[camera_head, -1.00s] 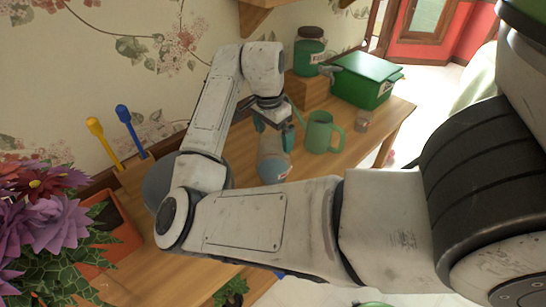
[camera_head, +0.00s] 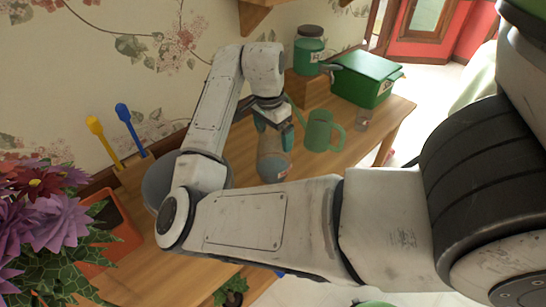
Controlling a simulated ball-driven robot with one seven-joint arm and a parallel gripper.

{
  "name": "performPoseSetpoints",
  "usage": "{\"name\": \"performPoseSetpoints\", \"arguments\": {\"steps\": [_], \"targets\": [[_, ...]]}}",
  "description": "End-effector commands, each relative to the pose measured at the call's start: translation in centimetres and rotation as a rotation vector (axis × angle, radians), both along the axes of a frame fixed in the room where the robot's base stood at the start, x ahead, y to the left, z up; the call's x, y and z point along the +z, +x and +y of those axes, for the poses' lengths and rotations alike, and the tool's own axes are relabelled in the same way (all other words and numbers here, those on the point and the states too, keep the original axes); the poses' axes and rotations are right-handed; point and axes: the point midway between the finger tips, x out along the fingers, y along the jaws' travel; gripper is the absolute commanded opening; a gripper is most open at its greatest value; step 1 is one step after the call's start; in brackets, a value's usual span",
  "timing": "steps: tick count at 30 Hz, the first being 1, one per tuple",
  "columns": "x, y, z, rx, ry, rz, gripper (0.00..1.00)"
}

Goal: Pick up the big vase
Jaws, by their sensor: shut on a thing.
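A grey-brown vase (camera_head: 273,160) with a bluish upper part and a small label near its base is over the wooden table, in the middle of the head view. My gripper (camera_head: 272,124) points down at its top and is shut on its neck. The vase looks nearly upright. Its lower edge is close to my forearm in the picture, and I cannot tell whether it touches the table.
A green mug (camera_head: 320,131) stands just right of the vase. A small glass (camera_head: 362,121) is near the table's right edge. Flowers (camera_head: 45,215) and an orange pot (camera_head: 112,232) are at left.

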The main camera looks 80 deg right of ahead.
Motion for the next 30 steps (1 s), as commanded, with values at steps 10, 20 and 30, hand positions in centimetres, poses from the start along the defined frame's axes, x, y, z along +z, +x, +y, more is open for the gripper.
{"name": "performPoseSetpoints", "arguments": {"steps": [10,20,30], "targets": [[0.2,0.1,0.0,0.0,-0.003,-0.001,0.11],[1.3,0.1,0.0,-0.001,-0.003,-0.003,0.11],[4.6,-1.0,0.6,-0.002,-0.004,-0.003,0.11]]}}
